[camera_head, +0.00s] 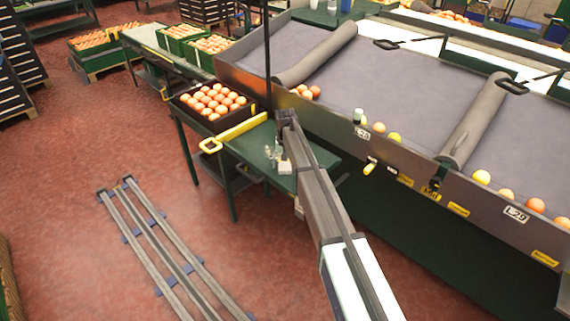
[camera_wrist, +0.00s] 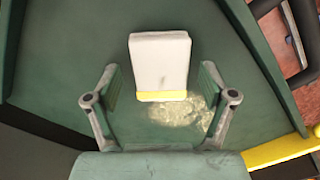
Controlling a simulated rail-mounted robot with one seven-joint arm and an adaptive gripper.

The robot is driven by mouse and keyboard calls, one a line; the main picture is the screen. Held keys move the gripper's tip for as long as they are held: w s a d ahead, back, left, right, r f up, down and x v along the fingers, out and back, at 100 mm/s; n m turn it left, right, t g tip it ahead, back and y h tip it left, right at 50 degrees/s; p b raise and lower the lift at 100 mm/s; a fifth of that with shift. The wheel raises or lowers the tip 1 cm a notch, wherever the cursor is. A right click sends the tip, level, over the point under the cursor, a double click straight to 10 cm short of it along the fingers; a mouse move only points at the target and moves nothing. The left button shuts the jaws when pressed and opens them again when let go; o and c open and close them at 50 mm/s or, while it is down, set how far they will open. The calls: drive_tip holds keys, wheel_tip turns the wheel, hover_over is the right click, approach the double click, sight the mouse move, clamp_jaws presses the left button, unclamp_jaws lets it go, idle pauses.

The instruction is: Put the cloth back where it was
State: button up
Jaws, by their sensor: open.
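A white folded cloth with a yellow band along its near edge (camera_wrist: 160,62) lies on the green table (camera_wrist: 60,60). My gripper (camera_wrist: 160,82) is open above it, with one finger on each side of the cloth in the wrist view. I see a gap between the cloth and each finger. I cannot tell how high the fingers are above the table. In the head view a small white thing, likely the cloth (camera_head: 285,167), shows on the green table (camera_head: 318,158) beside my arm, which hides part of the table.
A pale mottled patch (camera_wrist: 185,112) shows on the table by the cloth's near edge. A dark crate of oranges (camera_head: 184,110) stands at the table's left end, with a yellow-handled bar (camera_head: 235,133) beside it. The sorting machine (camera_head: 400,150) borders the table's far side.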

sight(285, 165)
wheel_tip(285, 165, up, 12)
drive_tip(key=b, duration=0.1)
idle(0.5)
drive_tip(key=shift+d, duration=0.1)
